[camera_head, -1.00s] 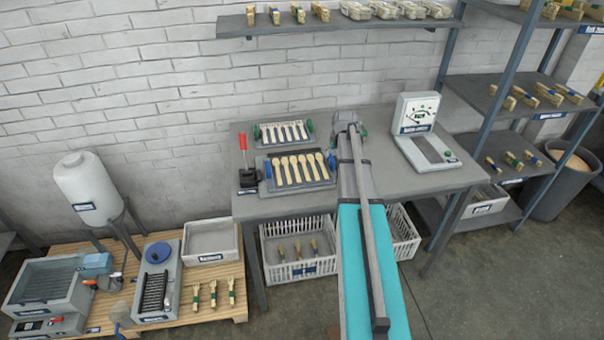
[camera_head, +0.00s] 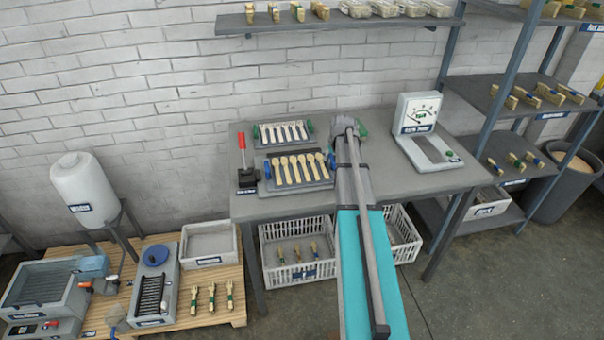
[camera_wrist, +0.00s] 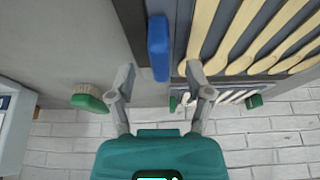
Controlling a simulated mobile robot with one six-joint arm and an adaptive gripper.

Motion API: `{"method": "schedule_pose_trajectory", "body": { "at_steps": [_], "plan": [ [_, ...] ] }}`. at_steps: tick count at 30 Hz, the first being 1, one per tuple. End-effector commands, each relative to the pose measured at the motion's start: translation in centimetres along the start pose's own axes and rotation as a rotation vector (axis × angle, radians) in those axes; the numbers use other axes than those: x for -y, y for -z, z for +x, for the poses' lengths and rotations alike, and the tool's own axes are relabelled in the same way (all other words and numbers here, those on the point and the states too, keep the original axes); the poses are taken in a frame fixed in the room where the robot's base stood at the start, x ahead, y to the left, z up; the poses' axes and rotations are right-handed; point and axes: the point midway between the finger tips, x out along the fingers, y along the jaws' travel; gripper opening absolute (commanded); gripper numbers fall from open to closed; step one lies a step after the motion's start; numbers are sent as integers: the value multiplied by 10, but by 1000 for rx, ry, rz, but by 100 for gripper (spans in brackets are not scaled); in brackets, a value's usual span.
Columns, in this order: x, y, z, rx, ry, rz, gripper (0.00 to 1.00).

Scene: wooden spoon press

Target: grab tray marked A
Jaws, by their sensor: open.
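Two trays of wooden spoons stand on the grey workbench, one behind the other. The front tray (camera_head: 300,184) has blue handles and pale tan spoons. The back tray (camera_head: 283,144) has green handles and whiter spoons. I cannot read an A on either. My gripper, also in the head view (camera_head: 347,125), is just right of the trays. In the wrist view my gripper (camera_wrist: 158,68) is open and empty, over the front tray's right blue handle (camera_wrist: 158,47). The handle's near end shows between the fingertips; I cannot tell the height gap. The back tray's green handle (camera_wrist: 254,101) lies beyond.
A dial scale (camera_head: 418,125) stands to the right on the bench. A red-handled lever device (camera_head: 246,172) stands left of the trays. A brush with a green part (camera_wrist: 88,101) lies beside my gripper. A wall shelf (camera_head: 340,24) hangs above.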

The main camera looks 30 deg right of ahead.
Motion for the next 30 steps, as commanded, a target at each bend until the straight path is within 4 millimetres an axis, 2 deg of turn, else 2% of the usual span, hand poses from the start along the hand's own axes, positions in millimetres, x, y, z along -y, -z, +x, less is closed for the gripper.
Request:
{"method": "schedule_pose_trajectory", "body": {
  "at_steps": [3,9,29,30],
  "plan": [
    [0,-1,13,0,0,0,66],
    [0,0,22,0,0,0,66],
    [0,0,22,0,0,0,66],
    [0,0,22,0,0,0,58]
  ]
}}
